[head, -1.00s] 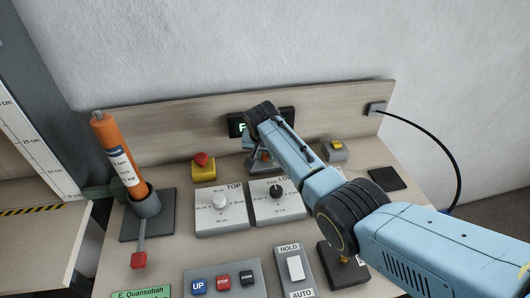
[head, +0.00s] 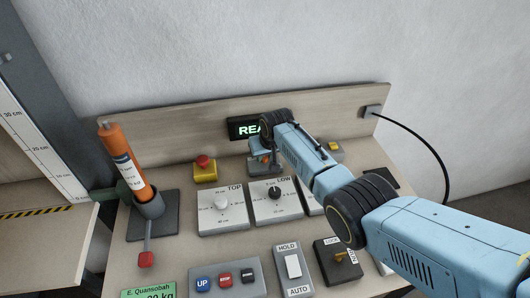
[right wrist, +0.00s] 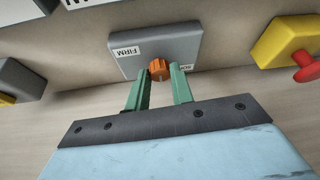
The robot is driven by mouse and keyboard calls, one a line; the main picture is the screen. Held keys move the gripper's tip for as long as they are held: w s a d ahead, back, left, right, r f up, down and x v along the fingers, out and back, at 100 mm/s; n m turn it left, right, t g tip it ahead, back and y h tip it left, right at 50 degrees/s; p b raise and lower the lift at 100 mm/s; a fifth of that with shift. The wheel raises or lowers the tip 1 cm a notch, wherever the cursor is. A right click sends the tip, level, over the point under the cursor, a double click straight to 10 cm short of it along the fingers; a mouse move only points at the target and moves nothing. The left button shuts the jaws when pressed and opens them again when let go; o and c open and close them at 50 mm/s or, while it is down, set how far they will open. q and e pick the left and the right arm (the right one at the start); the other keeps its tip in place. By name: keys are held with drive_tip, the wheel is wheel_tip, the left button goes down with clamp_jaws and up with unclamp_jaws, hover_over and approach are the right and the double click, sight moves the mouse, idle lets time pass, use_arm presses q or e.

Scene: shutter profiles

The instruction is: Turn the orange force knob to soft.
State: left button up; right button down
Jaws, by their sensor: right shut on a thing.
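The orange force knob (right wrist: 160,69) sits on a grey box (right wrist: 182,45) in the right wrist view. A FIRM label (right wrist: 126,52) shows upside down left of the knob. A second label (right wrist: 186,67) at the right is partly hidden by a finger. My right gripper (right wrist: 161,82) has its green fingers on either side of the knob and is shut on it. In the head view my right gripper (head: 264,160) is at the grey box near the back panel, and the knob is mostly hidden there. My left gripper is not in view.
A red emergency button on a yellow box (head: 205,173) stands left of the grey box. TOP (head: 222,224) and LOW (head: 288,209) dial panels lie in front. A lit display (head: 243,128) is partly covered by my arm. An orange cylinder (head: 124,161) stands at the left.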

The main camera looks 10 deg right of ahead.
drive_tip(key=shift+n, duration=0.3)
drive_tip(key=c, duration=1.2)
unclamp_jaws()
drive_tip(key=shift+r, duration=0.1)
drive_tip(key=shift+r, duration=0.2)
drive_tip(key=p+v, duration=0.3)
drive_tip(key=v, duration=1)
drive_tip(key=shift+d, duration=0.15)
drive_tip(key=shift+w+f, duration=0.1)
